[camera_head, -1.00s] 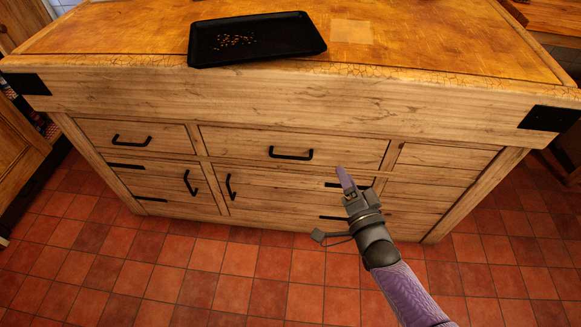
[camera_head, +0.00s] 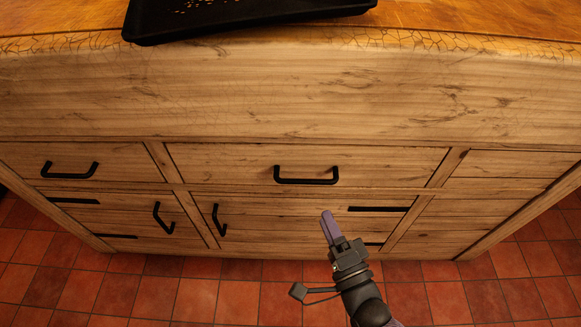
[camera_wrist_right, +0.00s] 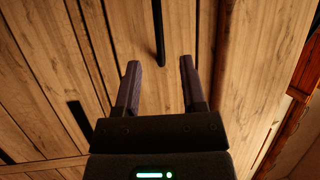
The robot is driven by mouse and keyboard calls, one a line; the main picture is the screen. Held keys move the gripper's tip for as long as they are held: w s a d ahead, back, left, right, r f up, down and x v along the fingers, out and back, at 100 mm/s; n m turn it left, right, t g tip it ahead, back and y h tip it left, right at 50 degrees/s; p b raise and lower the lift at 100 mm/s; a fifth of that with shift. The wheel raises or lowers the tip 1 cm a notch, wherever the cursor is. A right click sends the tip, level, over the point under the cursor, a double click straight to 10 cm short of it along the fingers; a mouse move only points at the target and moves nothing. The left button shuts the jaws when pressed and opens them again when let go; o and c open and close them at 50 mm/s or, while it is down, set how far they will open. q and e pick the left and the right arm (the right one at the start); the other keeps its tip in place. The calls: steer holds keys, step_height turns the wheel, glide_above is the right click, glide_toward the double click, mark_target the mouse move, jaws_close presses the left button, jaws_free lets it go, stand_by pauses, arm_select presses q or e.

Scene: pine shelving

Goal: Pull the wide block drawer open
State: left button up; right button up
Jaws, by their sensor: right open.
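The wide block drawer (camera_head: 400,162) is the middle upper drawer of the wooden block. Its front looks flush with the frame, so it appears closed. Its black bar handle (camera_head: 306,180) is centred on the front. My right gripper (camera_head: 328,226) is below and slightly right of this handle, apart from it, with its purple fingers pointing up toward the block. In the right wrist view the gripper (camera_wrist_right: 159,82) is open and empty. A black bar (camera_wrist_right: 158,35), which looks like the drawer handle, lies ahead between the finger lines. My left gripper is not in view.
A smaller drawer with a black handle (camera_head: 69,170) is on the left. Doors with upright handles (camera_head: 163,217) are below. The block's thick top overhangs the drawers, and a black tray (camera_head: 240,22) rests on it. Red tiled floor (camera_head: 240,295) lies clear in front.

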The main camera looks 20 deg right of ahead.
mark_target(307, 181)
steer(key=w+b, duration=0.1)
steer(key=w, duration=0.2)
steer(key=w+a+r+b, duration=0.1)
steer(key=w, duration=0.2)
steer(key=w+b, duration=0.1)
steer(key=w, duration=0.2)
steer(key=shift+w+a+r, duration=0.15)
steer(key=shift+w+r, duration=0.05)
steer(key=shift+w, duration=0.2)
steer(key=c, duration=0.7)
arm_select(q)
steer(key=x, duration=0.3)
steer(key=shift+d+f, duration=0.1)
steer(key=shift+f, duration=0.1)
arm_select(e)
jaws_close()
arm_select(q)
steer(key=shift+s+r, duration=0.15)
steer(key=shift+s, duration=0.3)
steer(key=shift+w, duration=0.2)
